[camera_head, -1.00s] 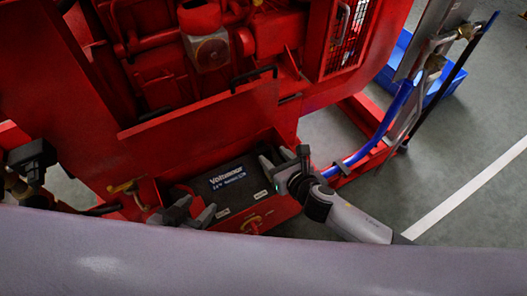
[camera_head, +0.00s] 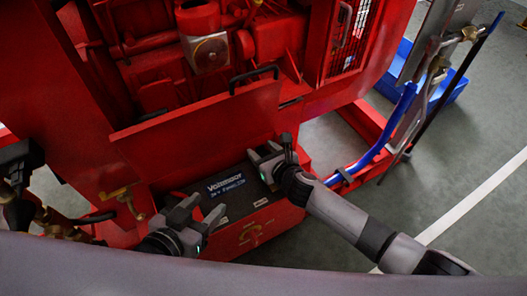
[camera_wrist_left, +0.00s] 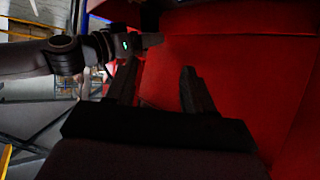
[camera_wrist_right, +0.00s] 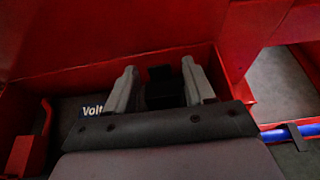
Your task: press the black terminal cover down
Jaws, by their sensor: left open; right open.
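The black battery (camera_head: 232,196) with a white and blue label sits in a red tray (camera_head: 262,228). My right gripper (camera_head: 268,149) is open over the battery's right end. In the right wrist view, a black block that looks like the terminal cover (camera_wrist_right: 163,92) shows between its spread fingers (camera_wrist_right: 160,80). I cannot tell whether they touch it, or how far it is raised. In the head view the cover is hidden by the gripper. My left gripper (camera_head: 202,212) is open and empty near the battery's left end; its fingers (camera_wrist_left: 158,88) also show in the left wrist view.
The red engine frame (camera_head: 200,115) rises right behind the battery. A red terminal part (camera_wrist_right: 25,155) stands at the battery's other end. A brass valve (camera_head: 122,195) is left of the tray.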

